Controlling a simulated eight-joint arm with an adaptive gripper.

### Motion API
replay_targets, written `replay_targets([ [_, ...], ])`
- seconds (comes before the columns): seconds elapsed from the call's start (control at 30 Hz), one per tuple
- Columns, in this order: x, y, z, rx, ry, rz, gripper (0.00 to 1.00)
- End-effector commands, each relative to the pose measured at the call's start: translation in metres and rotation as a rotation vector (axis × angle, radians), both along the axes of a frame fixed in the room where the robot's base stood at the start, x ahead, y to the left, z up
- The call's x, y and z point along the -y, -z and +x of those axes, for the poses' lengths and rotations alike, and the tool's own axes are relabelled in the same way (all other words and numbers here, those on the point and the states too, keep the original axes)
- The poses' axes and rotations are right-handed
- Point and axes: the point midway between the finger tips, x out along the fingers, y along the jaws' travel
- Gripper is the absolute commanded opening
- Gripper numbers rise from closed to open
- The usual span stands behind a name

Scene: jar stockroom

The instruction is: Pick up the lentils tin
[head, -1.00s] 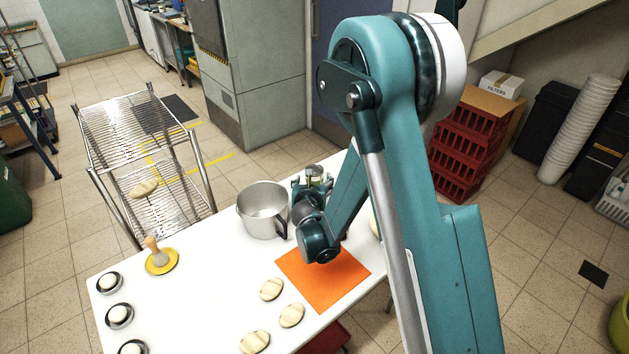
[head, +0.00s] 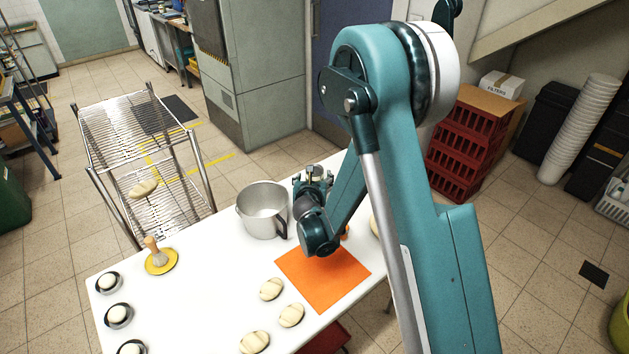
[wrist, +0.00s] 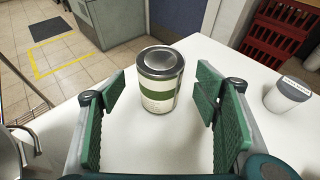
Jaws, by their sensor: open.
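A tin with a silver lid, a pale label and a green band (wrist: 159,92) stands upright on the white table in the wrist view. Its lettering is too small to read, so I cannot confirm it says lentils. My gripper (wrist: 161,97) is open, with its green pads left and right of the tin and a gap on both sides. The tin stands at or just past the fingertips and nothing is held. In the head view my gripper (head: 313,175) is small, beyond the orange mat and right of the pot, and the tin is largely hidden there.
A pale jar with a grey lid (wrist: 288,95) stands to the right. A steel pot (head: 262,212) with a dark handle stands close left of my gripper. An orange mat (head: 325,280) and several pale scored rolls (head: 271,289) lie nearer on the white table (head: 200,300).

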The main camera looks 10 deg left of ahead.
Motion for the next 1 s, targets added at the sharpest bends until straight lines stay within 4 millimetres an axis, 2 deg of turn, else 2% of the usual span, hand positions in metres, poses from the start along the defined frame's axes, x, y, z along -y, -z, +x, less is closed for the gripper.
replay_targets([
  [0.5, -0.001, 0.017, 0.045, 0.0, 0.0, 0.0, 0.62],
  [1.0, -0.001, 0.017, 0.046, 0.0, 0.0, 0.0, 0.62],
])
